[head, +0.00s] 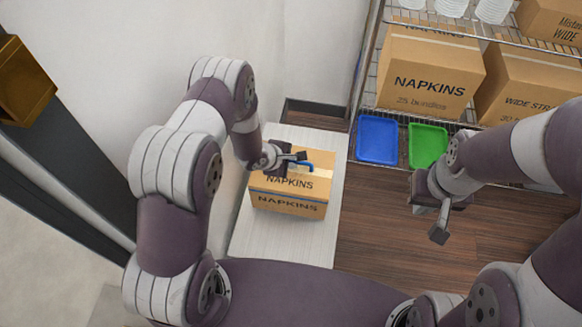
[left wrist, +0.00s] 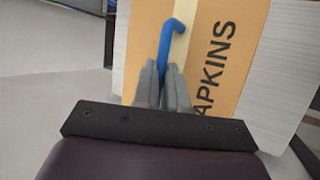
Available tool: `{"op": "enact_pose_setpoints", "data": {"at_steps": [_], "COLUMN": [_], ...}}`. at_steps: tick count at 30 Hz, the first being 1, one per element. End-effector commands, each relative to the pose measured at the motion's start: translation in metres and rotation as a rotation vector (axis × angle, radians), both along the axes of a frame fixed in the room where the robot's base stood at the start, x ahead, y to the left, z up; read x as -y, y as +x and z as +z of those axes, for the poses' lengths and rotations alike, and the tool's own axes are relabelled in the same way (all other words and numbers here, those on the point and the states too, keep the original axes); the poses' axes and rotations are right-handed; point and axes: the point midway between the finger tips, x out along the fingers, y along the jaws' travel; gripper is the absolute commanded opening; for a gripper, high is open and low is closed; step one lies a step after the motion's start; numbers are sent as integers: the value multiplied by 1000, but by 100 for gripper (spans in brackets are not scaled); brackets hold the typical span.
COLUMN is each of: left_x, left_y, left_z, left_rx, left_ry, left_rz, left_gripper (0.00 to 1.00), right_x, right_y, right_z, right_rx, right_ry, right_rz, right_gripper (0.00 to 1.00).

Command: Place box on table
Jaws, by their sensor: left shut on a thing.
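A brown cardboard box marked NAPKINS (head: 288,205) sits on a narrow light-coloured table (head: 290,245), with table surface showing around it. My left gripper (head: 300,158) is over the top of the box. It is shut on a blue handle (head: 306,167) at the box top. In the left wrist view the fingers (left wrist: 163,75) close around the blue handle (left wrist: 172,42), with the box top (left wrist: 210,60) beneath. My right gripper (head: 440,222) hangs in the air over the wooden floor, right of the table and apart from the box. Its finger opening is hard to make out.
A wire shelf rack (head: 368,65) at the back right holds a large NAPKINS box (head: 425,75), another box (head: 530,85) and white cups (head: 450,7). Blue (head: 377,138) and green (head: 427,146) trays lie low in it. A wall borders the table's left side.

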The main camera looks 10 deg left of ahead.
Motion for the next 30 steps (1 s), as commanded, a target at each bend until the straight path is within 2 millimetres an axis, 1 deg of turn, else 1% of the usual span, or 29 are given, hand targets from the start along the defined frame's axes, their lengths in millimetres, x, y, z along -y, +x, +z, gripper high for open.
{"op": "enact_pose_setpoints", "data": {"at_steps": [3,6,8,16,17,18,19,27,30], "left_x": [0,0,0,0,0,0,0,0,-2], "left_y": [0,0,0,0,-1,-1,-1,-1,-2], "left_z": [-21,-34,-37,-38,-39,-39,-39,-38,-33], "left_rx": [0,0,1,1,-1,-1,-1,-1,-1], "left_ry": [-1,-1,-1,-1,0,0,0,0,0], "left_rz": [0,0,0,0,0,0,0,0,0], "left_gripper": [0,0,0,0,15,28,38,38,38], "right_x": [0,0,0,0,0,0,0,0,0], "right_y": [0,0,0,0,0,0,0,0,0], "right_z": [-4,-5,-5,-6,-6,-5,-5,-5,-3], "right_rx": [0,0,0,0,0,0,0,0,0], "right_ry": [0,0,0,0,0,0,0,0,0], "right_rz": [0,0,0,0,0,0,0,0,0], "right_gripper": [0,0,0,0,0,0,0,0,0]}}
